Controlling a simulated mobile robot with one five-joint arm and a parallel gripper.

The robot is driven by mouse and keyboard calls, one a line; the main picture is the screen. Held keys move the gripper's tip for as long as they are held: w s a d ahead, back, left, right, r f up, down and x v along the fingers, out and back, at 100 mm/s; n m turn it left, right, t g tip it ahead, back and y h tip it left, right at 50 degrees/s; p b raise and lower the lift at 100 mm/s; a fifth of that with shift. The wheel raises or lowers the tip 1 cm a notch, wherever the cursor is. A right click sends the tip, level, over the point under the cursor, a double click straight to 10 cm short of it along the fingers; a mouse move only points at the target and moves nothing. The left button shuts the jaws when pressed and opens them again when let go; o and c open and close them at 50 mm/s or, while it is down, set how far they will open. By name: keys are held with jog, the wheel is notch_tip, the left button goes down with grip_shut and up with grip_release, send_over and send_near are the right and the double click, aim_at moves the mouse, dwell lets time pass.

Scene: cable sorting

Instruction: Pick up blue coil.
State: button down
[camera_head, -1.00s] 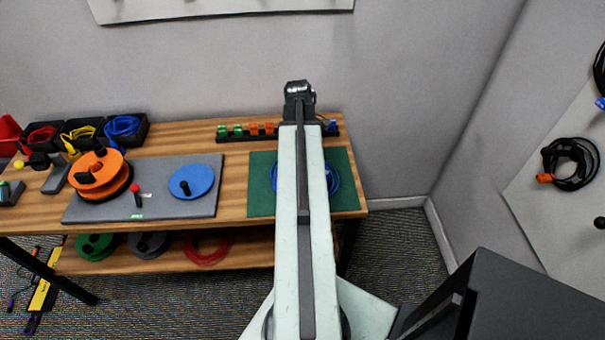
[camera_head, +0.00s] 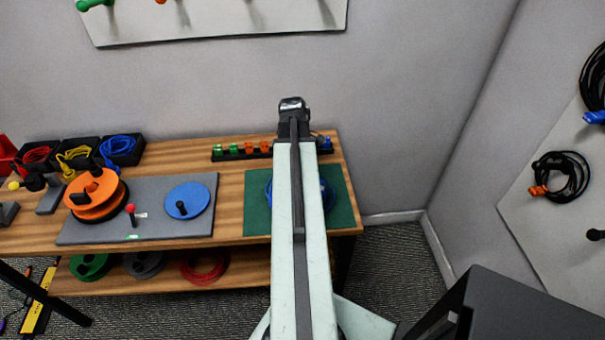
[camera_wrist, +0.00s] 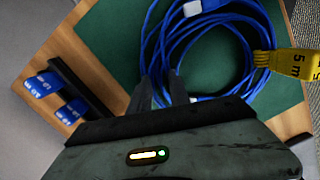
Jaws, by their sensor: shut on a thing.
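The blue coil (camera_head: 328,196) is a loop of blue cable over the green mat (camera_head: 345,218), partly hidden behind my arm. In the wrist view the coil (camera_wrist: 243,38) shows with white connectors and a yellow tag (camera_wrist: 290,63) marked "5 m". My gripper (camera_wrist: 163,88) points at the near left part of the loop, its fingers shut on the blue cable. The fingertips are hidden behind my arm in the head view. I cannot tell whether the coil touches the mat.
A black rack of coloured clips (camera_head: 250,150) stands behind the mat. To the left are a grey mat (camera_head: 90,230) with a blue disc (camera_head: 187,201) and an orange reel (camera_head: 97,197). Black bins with cables line the back left. The wall rises behind the table.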

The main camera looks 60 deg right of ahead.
notch_tip(320, 180, up, 9)
jog(key=p, duration=0.8)
